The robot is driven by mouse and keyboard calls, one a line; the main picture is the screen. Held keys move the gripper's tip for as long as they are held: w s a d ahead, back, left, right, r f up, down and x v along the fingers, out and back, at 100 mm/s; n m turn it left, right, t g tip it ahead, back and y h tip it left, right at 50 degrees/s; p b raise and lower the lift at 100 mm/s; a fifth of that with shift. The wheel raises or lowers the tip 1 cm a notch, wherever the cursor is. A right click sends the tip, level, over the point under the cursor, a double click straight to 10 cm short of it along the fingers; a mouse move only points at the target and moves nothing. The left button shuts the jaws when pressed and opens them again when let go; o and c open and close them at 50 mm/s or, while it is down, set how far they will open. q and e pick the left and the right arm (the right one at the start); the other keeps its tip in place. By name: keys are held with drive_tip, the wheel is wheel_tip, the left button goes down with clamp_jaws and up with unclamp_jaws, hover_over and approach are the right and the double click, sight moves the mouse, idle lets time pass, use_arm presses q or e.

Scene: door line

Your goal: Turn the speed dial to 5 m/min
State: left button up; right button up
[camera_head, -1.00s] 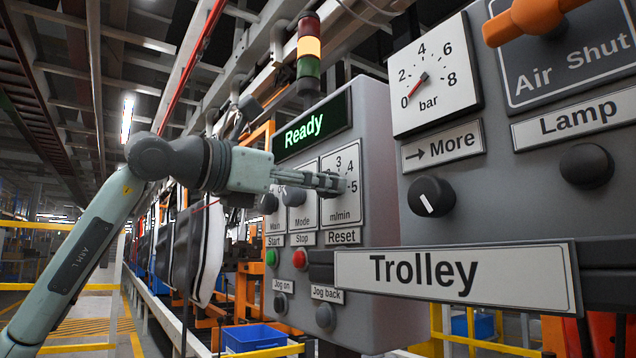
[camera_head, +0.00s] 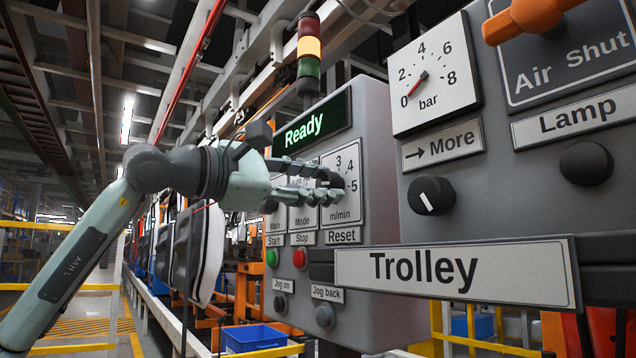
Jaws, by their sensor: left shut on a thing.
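The speed dial (camera_head: 340,183) sits on a white scale plate (camera_head: 353,203) marked m/min, on the grey control panel (camera_head: 372,130). The numbers 3, 4 and 5 show at the top and right of the scale; the lower numbers are covered by my gripper. My left gripper (camera_head: 334,187) reaches in from the left, its fingers one above the other and shut on the dial. The fingers hide most of the knob, and I cannot tell which number its pointer is at. The right gripper is not in view.
A green Ready display (camera_head: 304,130) is above the dials. Green Start (camera_head: 272,258) and red Stop (camera_head: 300,258) buttons lie below. At right, a nearer Trolley sign (camera_head: 455,278) and a panel with a gauge (camera_head: 432,75) and a black More knob (camera_head: 431,196) stand close.

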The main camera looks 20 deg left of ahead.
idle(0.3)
use_arm(q)
drive_tip(key=o, duration=1.2)
drive_tip(key=shift+c, duration=0.2)
drive_tip(key=v, duration=1.2)
